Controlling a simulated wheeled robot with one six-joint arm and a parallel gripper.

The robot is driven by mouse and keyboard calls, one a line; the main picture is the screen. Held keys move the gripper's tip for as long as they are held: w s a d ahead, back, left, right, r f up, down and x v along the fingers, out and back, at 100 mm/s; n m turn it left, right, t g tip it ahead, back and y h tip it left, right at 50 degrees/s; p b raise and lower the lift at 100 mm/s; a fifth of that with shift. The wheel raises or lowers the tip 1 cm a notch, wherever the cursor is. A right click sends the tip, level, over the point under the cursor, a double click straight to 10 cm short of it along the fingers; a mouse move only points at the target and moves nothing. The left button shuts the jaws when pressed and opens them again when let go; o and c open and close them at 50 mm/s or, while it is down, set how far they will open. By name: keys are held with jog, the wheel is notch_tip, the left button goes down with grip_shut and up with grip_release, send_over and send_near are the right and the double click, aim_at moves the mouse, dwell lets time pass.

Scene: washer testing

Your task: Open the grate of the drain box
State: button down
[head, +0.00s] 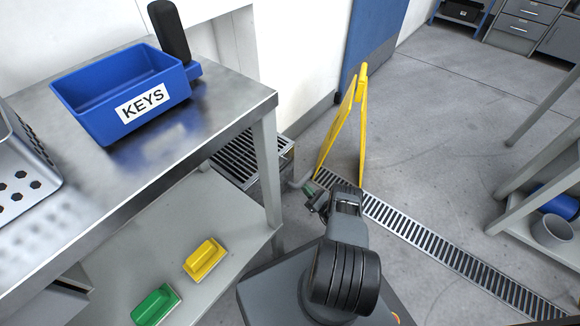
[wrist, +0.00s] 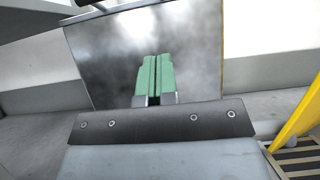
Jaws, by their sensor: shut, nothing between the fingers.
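The drain box (head: 287,161) stands on the floor against the wall, partly hidden behind the leg of the steel table. Its dark slatted grate (head: 236,160) lies flat on top and looks closed. My gripper (head: 308,188) is low, just right of and in front of the box, apart from the grate. In the wrist view its green fingers (wrist: 154,76) are together with nothing between them. They point at a smooth steel panel (wrist: 200,45); I cannot tell for sure whether this is the box's side. The grate's slats do not show clearly there.
The steel table (head: 215,105) with a blue KEYS bin (head: 90,92) and a lower shelf (head: 225,265) stands at left. A yellow floor sign (head: 358,110) stands close right of my gripper. A floor drain channel (head: 440,245) runs right. Open floor (head: 440,150) lies beyond.

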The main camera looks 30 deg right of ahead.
jog(key=w+a+r+b, duration=0.3)
jog(key=w+r+b, duration=0.1)
jog(key=w+r, duration=0.3)
jog(key=shift+a+r+b, duration=0.2)
jog(key=shift+r+b, duration=0.15)
jog(key=shift+r, duration=0.15)
jog(key=shift+w, duration=0.1)
